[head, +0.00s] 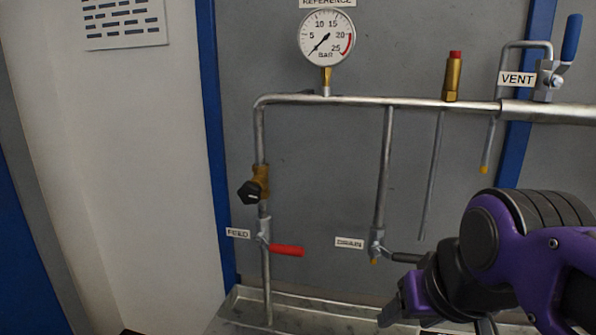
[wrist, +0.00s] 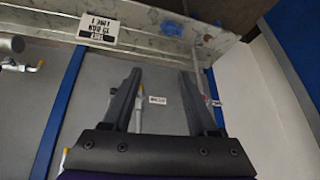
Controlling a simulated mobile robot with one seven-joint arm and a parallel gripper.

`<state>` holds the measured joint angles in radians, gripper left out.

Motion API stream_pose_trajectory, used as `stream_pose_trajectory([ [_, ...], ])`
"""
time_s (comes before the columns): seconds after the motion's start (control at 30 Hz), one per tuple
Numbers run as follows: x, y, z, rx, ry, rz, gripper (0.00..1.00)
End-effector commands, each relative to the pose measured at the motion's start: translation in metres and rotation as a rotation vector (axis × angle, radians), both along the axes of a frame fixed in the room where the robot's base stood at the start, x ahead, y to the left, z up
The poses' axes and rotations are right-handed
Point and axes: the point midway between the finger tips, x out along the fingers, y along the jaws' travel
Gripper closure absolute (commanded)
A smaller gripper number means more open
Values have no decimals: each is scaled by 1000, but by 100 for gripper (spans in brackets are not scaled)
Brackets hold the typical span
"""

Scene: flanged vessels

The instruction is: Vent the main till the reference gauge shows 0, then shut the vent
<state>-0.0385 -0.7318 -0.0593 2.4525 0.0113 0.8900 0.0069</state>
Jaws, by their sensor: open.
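The reference gauge (head: 326,37) is at the top centre in the head view. Its needle points to the lower left, below the 5 mark, at or close to the scale's low end. The vent valve (head: 550,80) sits on the main pipe (head: 420,102) at the upper right, beside the VENT label (head: 517,79). Its blue lever (head: 571,38) stands nearly upright, roughly in line with the vent's short riser. My gripper (head: 393,312) is low at the right, well below the vent lever. In the wrist view my gripper (wrist: 158,80) is open, with nothing between its fingers.
The red feed lever (head: 287,251) and black drain lever (head: 406,258) lie across their vertical pipes. A black-knobbed brass valve (head: 257,187) is above the feed. A red-capped brass fitting (head: 452,76) stands left of the vent. A metal tray (head: 290,302) runs below.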

Motion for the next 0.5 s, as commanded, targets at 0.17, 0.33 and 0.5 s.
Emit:
stream_pose_trajectory([
  [0.17,-14,2,-17,-54,38,13,41],
  [0.33,-14,2,-18,-57,40,15,41],
  [0.5,-14,3,-18,-55,39,15,41],
])
